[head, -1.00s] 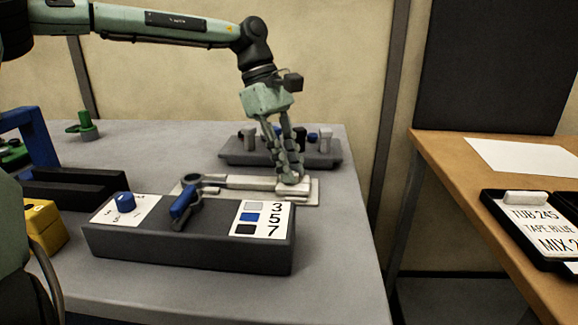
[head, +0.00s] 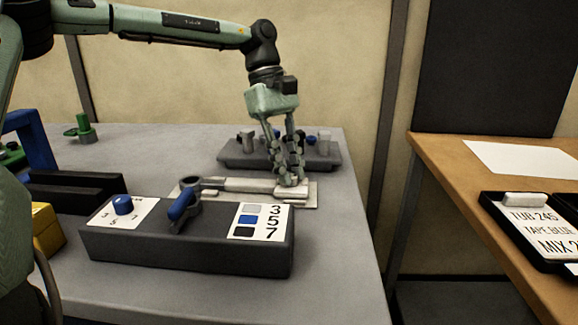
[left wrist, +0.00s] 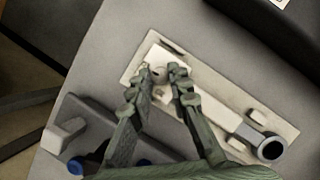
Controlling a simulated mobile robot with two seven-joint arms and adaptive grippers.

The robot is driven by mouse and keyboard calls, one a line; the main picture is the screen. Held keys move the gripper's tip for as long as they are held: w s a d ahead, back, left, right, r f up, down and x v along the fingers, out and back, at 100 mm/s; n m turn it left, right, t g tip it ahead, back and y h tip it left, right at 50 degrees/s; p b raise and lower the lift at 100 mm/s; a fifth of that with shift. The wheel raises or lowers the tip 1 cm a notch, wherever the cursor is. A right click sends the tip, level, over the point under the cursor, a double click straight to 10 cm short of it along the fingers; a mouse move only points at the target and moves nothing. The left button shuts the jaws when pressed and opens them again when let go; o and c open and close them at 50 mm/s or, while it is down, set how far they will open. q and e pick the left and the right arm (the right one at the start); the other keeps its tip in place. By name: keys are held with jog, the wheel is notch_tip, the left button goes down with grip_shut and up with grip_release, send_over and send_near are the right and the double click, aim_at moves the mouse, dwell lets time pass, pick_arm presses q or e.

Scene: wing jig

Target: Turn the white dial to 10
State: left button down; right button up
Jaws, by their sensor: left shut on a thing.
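A small white knob, which looks like the white dial (left wrist: 158,73), sits at one end of a pale bar on a beige plate (head: 311,194). My left gripper (head: 291,179) points down over that end, its fingertips around the knob. In the left wrist view, the left gripper (left wrist: 161,76) has a finger on each side of the knob, shut on it. The fingers hide part of it, and I cannot read any number on it. A dark ring (left wrist: 271,150) is at the bar's other end. My right gripper is not in view.
In front, a dark box (head: 190,254) carries a blue dial (head: 122,204), a blue lever (head: 180,205) and a colour card with 3, 5 and 7. A grey rack (head: 235,158) with several pegs stands behind. A wooden table (head: 450,160) is at right.

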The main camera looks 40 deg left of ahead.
pick_arm(q)
jog(key=c, duration=1.4)
grip_release()
jog(key=shift+r, duration=0.1)
jog(key=v, duration=1.1)
jog(key=shift+a+r, duration=0.2)
jog(key=shift+r, duration=0.2)
